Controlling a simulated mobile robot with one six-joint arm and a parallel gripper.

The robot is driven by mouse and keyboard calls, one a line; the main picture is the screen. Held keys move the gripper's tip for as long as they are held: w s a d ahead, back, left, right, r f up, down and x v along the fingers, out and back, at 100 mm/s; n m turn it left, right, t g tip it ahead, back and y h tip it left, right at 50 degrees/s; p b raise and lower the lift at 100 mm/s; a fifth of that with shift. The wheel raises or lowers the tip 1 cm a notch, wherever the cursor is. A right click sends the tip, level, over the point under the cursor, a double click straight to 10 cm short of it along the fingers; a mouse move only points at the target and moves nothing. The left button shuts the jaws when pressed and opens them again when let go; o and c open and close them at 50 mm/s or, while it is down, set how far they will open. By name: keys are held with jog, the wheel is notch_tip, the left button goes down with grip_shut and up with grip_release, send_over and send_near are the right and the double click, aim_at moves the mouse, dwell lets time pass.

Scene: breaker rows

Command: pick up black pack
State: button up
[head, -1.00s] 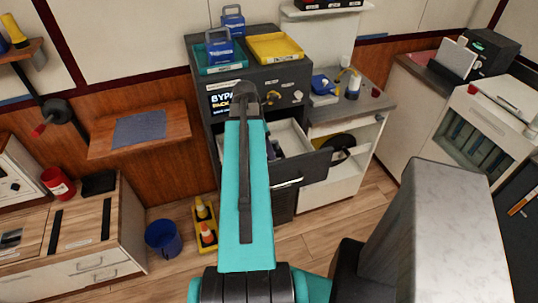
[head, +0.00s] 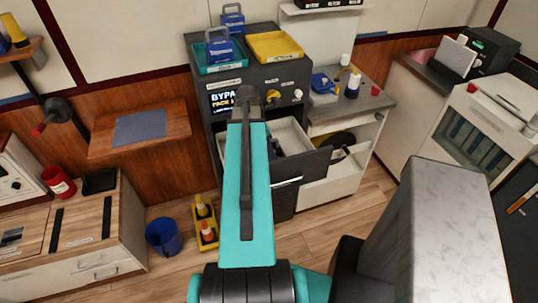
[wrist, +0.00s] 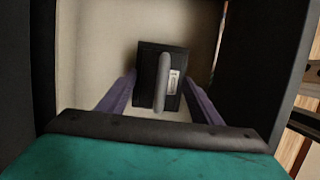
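A black pack (wrist: 149,85) with a grey handle and a small white label lies in the open drawer (wrist: 105,40), which has a pale inside and dark walls. In the wrist view my gripper (wrist: 160,90) has its two purple fingers apart, one on each side of the pack. I cannot tell whether the fingers touch it. In the head view the drawer (head: 327,160) stands pulled out from the dark cabinet, and my teal arm hides part of it. The pack is not clear there.
The dark cabinet (head: 278,72) carries a teal tray (head: 208,69), a yellow tray (head: 275,47) and blue packs. A grey counter (head: 345,107) with small items stands to the right. A blue bucket (head: 163,238) and a yellow crate with cones (head: 205,222) stand on the floor at left.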

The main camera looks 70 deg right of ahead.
grip_shut()
jog(key=shift+r, duration=0.25)
jog(key=shift+r+b, duration=1.1)
jog(key=shift+r, duration=3.7)
jog(key=shift+r, duration=0.3)
jog(key=shift+r+p, duration=0.35)
jog(key=shift+p, duration=0.2)
jog(key=shift+r+p, duration=1.55)
jog(key=shift+r, duration=0.05)
